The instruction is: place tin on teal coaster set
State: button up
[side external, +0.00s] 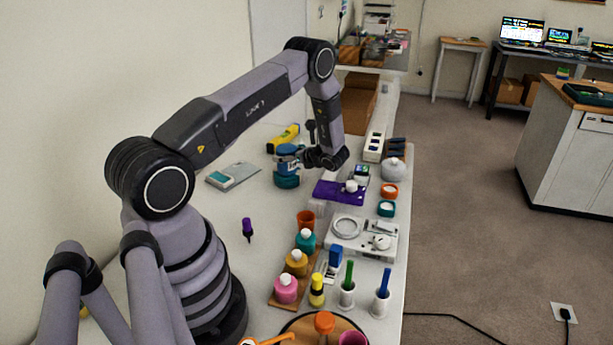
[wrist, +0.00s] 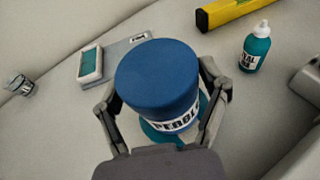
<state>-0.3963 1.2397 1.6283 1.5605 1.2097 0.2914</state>
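The tin (wrist: 157,72) is blue with a white lettered label. It stands upright between the two fingers of my gripper (wrist: 160,90), which press in on its left and right sides. The side view shows the tin (side external: 287,149) at the fingers of my gripper (side external: 304,160). The teal coaster set (side external: 286,182) is a low round stack directly under the tin. In the wrist view its teal rim (wrist: 154,135) shows below the tin, and the rest is hidden. I cannot tell whether the tin touches it or hovers just above.
A grey tray with a teal-topped block (side external: 233,175) lies left of the tin. A yellow level (side external: 283,138) and a teal bottle (wrist: 256,48) are behind. A purple mat (side external: 339,192) lies to the right. Coloured bottles (side external: 296,263) stand nearer. The left tabletop is mostly clear.

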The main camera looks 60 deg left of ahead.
jog(key=shift+o, duration=1.1)
jog(key=shift+r, duration=0.25)
jog(key=v, duration=1.1)
jog(key=s+d+r+n+h, duration=0.1)
jog(key=d+r+n, duration=0.1)
jog(key=r, duration=0.4)
jog(key=s+d+r+n+h, duration=0.1)
jog(key=d+r+n+h, duration=0.15)
jog(key=r, duration=0.25)
jog(key=s+d+r+n+t+h, duration=0.1)
jog(key=s+d+r+n, duration=0.15)
jog(key=r, duration=0.25)
jog(key=s+d+r+n+t+h, duration=0.1)
jog(key=s+d+r+h, duration=0.15)
jog(key=d+r, duration=0.2)
jog(key=s+d+r+n+t+h, duration=0.3)
jog(key=s+d, duration=0.3)
jog(key=s, duration=0.2)
jog(key=s+d+r+n+t+h, duration=0.3)
jog(key=s+d+r+t, duration=0.1)
jog(key=s+d, duration=0.3)
jog(key=shift+s+d+r+n+t, duration=0.3)
jog(key=shift+s+r, duration=0.45)
jog(key=shift+s, duration=0.35)
